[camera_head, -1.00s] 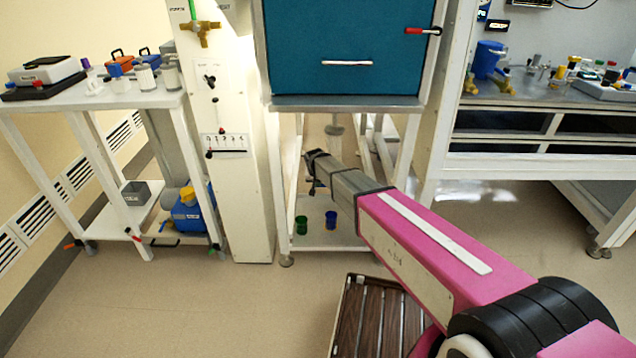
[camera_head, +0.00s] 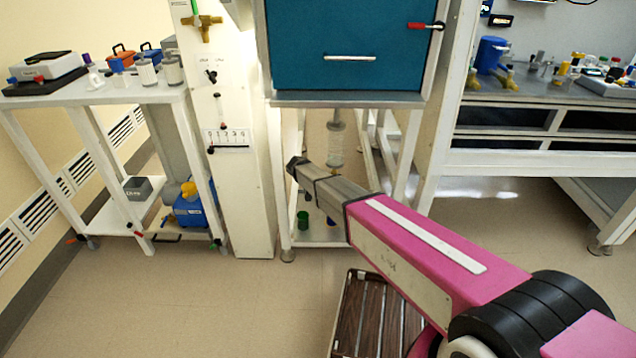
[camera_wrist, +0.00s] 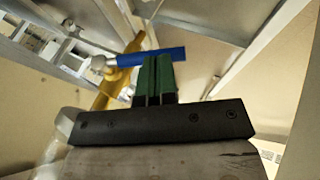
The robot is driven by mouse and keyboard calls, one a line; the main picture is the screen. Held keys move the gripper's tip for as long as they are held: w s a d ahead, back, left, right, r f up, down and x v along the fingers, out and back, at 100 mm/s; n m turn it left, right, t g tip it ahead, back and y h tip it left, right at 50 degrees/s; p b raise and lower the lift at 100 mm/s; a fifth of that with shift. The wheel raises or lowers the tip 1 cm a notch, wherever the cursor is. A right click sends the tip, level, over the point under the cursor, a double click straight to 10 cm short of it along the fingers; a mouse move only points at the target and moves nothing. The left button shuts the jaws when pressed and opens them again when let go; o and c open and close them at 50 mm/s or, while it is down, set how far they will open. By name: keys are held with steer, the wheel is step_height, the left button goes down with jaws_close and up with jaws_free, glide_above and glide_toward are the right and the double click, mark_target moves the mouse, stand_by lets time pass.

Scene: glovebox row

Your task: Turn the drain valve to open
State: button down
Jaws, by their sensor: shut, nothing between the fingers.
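The drain valve shows in the wrist view as a yellow brass body (camera_wrist: 113,86) with a blue lever (camera_wrist: 172,54) lying roughly across the picture. My gripper (camera_wrist: 154,62) has its two green fingers side by side and shut, with nothing between them. The fingertips overlap the lever in the picture; I cannot tell whether they touch it. In the head view my gripper end (camera_head: 293,165) is under the teal glovebox (camera_head: 347,50), at the left of its frame. The valve is mostly hidden behind my arm there.
A clear cylinder (camera_head: 335,143) hangs below the glovebox. White frame legs (camera_head: 287,190) stand close to my gripper. A green cup (camera_head: 303,220) sits on the low shelf below. A white panel column (camera_head: 240,190) stands at the left. The floor at the front left is clear.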

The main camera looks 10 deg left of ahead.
steer(key=w+d+f+t+h, duration=0.1)
steer(key=d+f+h, duration=0.1)
steer(key=d+f, duration=0.2)
steer(key=shift+f+n+h, duration=0.3)
steer(key=shift+f, duration=0.65)
stand_by(0.5)
stand_by(0.4)
